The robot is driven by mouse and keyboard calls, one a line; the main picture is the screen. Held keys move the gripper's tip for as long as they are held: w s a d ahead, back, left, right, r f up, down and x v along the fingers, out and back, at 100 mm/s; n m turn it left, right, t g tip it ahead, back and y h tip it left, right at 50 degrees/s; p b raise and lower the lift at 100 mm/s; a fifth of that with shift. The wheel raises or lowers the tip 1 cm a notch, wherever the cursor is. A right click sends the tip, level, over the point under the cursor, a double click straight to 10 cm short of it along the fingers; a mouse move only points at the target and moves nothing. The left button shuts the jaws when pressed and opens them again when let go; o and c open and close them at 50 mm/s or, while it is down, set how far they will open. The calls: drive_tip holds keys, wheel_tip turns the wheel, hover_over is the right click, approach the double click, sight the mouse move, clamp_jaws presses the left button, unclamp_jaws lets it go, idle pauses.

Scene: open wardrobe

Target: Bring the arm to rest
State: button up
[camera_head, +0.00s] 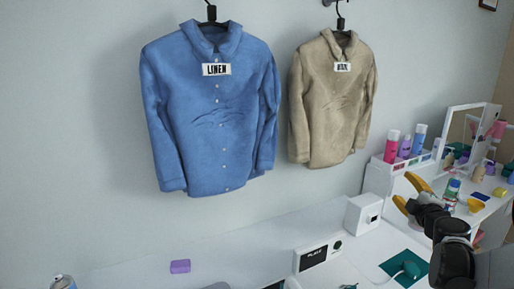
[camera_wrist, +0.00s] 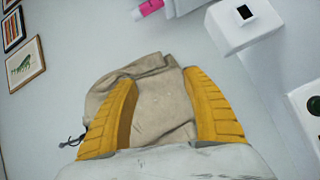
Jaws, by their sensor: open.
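My gripper (camera_head: 410,190) is at the right in the head view, above the white counter, with its yellow fingers spread. In the wrist view the two yellow fingers of my gripper (camera_wrist: 163,100) stand wide apart with nothing held between them. The beige shirt (camera_wrist: 150,85) shows behind and between the fingers there. In the head view the beige shirt (camera_head: 330,100) hangs on the wall with a small label, left of my gripper and apart from it. A blue shirt (camera_head: 212,110) labelled LINEN hangs further left.
Below are a white box (camera_head: 363,213), a device with a dark panel (camera_head: 316,255), a purple block (camera_head: 180,266) and a green mat (camera_head: 405,262). Bottles (camera_head: 391,146), a mirror (camera_head: 465,132) and small items crowd the right side. Framed pictures (camera_wrist: 24,65) hang on the wall.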

drive_tip(key=s+a+r+m+g+h, duration=0.1)
drive_tip(key=s+a+r+m+h, duration=0.3)
drive_tip(key=s+a+r+m, duration=0.4)
drive_tip(key=s+a+f+m+g+y, duration=0.2)
drive_tip(key=s+a+f+g+y, duration=0.1)
drive_tip(key=s+a+f, duration=0.5)
drive_tip(key=s+a+f+m+g+y, duration=0.2)
drive_tip(key=s+a+f+g+y, duration=0.2)
drive_tip(key=s+a+f, duration=0.4)
drive_tip(key=s+a+g, duration=0.1)
drive_tip(key=s+a, duration=0.6)
drive_tip(key=shift+m+g+y, duration=0.3)
drive_tip(key=shift+s, duration=0.1)
